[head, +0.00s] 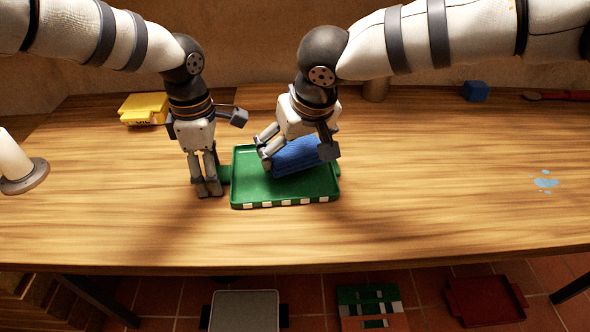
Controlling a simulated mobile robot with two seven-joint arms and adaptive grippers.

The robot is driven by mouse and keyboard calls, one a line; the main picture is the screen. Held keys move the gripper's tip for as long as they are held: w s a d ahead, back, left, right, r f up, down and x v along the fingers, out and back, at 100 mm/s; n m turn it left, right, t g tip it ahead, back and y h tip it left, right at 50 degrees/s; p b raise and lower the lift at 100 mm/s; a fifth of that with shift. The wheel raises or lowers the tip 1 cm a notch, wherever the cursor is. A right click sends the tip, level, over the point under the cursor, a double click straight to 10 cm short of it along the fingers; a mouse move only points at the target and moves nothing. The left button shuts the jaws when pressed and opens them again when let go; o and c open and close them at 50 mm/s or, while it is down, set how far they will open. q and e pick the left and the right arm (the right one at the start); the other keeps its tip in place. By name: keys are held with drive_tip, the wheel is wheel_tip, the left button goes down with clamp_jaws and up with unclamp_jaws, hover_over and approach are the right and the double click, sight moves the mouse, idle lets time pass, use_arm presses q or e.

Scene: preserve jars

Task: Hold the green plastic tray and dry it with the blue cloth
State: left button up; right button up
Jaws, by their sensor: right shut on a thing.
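The green plastic tray (256,191) lies on the wooden table in the middle, with a row of white marks along its front edge. The blue cloth (292,158) is a rolled shape over the back part of the tray. My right gripper (296,155) is shut on the cloth, tilted above the tray's floor. My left gripper (208,190) points down at the tray's left handle (225,175). Its fingers are close together and hide the handle's end, so I cannot tell whether they grip it.
A yellow tray (145,108) lies at the back left and a candle (15,162) stands at the left edge. A blue block (475,91) and a red-handled thing (562,96) lie at the back right. Light-blue spots (546,181) mark the right side. The table's front is clear.

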use_arm(q)
drive_tip(key=shift+r, duration=0.2)
wheel_tip(320, 180, up, 12)
idle(0.4)
drive_tip(key=shift+f, duration=0.15)
